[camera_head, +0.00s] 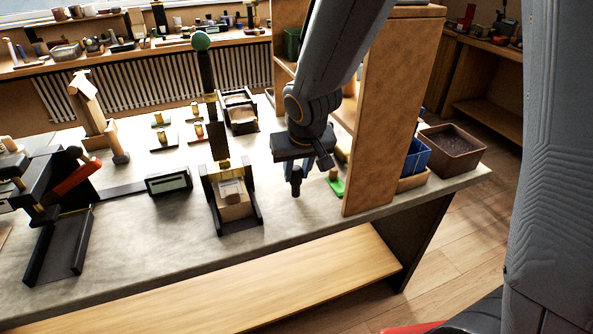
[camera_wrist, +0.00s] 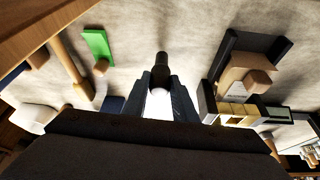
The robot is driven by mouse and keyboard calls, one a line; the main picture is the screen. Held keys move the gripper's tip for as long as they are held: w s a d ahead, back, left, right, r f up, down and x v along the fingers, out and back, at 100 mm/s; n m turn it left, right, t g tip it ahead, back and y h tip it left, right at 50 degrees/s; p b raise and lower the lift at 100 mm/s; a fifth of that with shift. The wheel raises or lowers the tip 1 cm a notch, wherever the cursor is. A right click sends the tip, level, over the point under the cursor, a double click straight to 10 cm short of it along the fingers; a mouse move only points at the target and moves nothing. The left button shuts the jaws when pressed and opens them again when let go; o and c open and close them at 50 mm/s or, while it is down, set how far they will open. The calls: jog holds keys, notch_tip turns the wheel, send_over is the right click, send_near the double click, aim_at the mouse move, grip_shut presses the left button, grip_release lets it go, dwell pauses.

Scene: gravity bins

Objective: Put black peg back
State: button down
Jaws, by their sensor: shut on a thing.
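My gripper (camera_head: 297,172) hangs above the grey worktop, left of the wooden shelf unit. It is shut on a black peg (camera_head: 296,187), which points down below the fingers. In the wrist view the black peg (camera_wrist: 162,62) sticks out between the two fingertips (camera_wrist: 164,84), with a pale, bright part between the fingers. The peg seems to be held clear of the worktop. A green plate (camera_head: 337,187) lies close to the right of it; the green plate also shows in the wrist view (camera_wrist: 97,43), beside a wooden piece.
A black fixture with a wooden block (camera_head: 232,205) stands left of my gripper. The upright shelf panel (camera_head: 385,115) is close on the right. A blue bin (camera_head: 416,157) and a brown bin (camera_head: 452,152) stand beyond it. Small plates with brass pieces (camera_head: 163,138) lie farther back.

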jog(key=shift+f+b, duration=0.35)
jog(key=c, duration=1.4)
grip_release()
jog(key=shift+o, duration=0.2)
jog(key=v, duration=0.7)
jog(key=shift+r, duration=0.4)
jog(key=shift+s, duration=0.1)
